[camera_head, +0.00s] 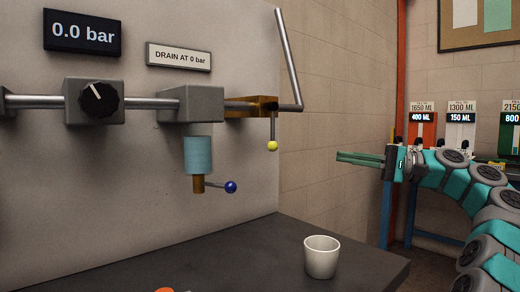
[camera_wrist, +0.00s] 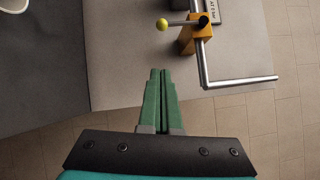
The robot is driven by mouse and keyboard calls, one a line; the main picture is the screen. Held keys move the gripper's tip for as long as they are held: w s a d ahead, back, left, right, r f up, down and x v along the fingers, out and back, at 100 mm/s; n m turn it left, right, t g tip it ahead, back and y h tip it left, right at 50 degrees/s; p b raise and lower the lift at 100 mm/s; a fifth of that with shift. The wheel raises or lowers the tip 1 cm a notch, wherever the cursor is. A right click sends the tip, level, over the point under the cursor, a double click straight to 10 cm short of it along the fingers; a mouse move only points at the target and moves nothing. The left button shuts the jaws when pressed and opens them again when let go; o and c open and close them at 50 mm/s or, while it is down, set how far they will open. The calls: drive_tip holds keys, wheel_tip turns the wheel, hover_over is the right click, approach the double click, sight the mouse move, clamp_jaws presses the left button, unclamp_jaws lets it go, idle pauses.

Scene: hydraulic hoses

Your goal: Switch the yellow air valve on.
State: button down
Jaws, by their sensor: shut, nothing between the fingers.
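The yellow air valve is a brass block (camera_head: 252,107) on the wall pipe, with a lever ending in a yellow ball (camera_head: 272,146). In the head view the lever hangs straight down. In the wrist view the yellow ball (camera_wrist: 162,24) shows at the top, with its lever running right to the orange block (camera_wrist: 195,32). My gripper (camera_head: 340,157) is right of the valve in the head view, with its green fingers pointing left, apart from the ball. In the wrist view my gripper's fingers (camera_wrist: 160,72) are together and empty.
A blue-knobbed drain lever (camera_head: 230,187) sits below a teal filter bowl (camera_head: 198,155). A bent metal pipe (camera_head: 288,60) rises beside the valve. The gauge (camera_head: 82,33) reads 0.0 bar. A white cup (camera_head: 322,257) stands on the dark bench (camera_head: 250,265). The air between gripper and valve is clear.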

sight(273, 130)
drive_tip(key=shift+a, duration=0.2)
drive_tip(key=s+b+x, duration=0.1)
drive_tip(key=s+x, duration=0.1)
drive_tip(key=x, duration=1)
drive_tip(key=shift+s+a+r+b, duration=0.15)
drive_tip(key=shift+a+r+b, duration=0.15)
drive_tip(key=shift+a, duration=0.3)
drive_tip(key=shift+s+a, duration=0.15)
drive_tip(key=shift+s, duration=0.1)
idle(0.3)
